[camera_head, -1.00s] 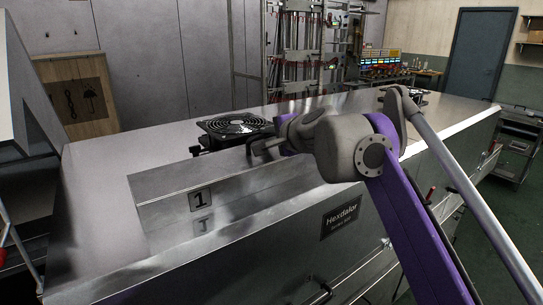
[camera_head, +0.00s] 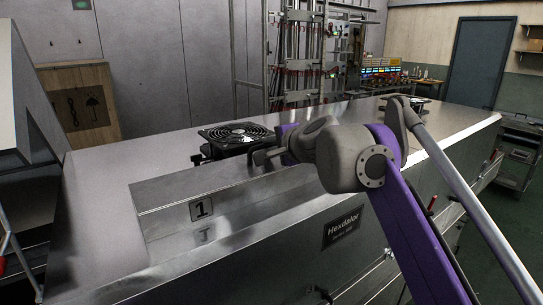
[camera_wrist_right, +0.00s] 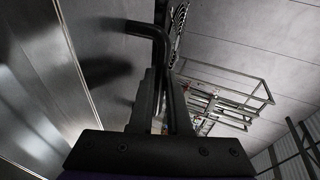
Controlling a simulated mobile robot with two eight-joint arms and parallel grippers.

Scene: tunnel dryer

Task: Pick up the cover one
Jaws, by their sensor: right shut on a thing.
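Cover one (camera_head: 165,203) is a shiny metal panel with a black "1" label, on the near side of the dryer's top in the head view. In the right wrist view, my right gripper (camera_wrist_right: 163,100) is shut on a dark bent handle (camera_wrist_right: 148,29); where the handle joins the cover is not clear. I cannot see a gap under the cover. My left gripper is not in view.
The black fan (camera_head: 236,134) stands on the dryer top (camera_head: 110,165), close behind my right gripper. A "Hexdalor" sign (camera_head: 343,229) is on the dryer's front side. Metal racks (camera_head: 300,60) stand behind. The dryer top is clear to the left.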

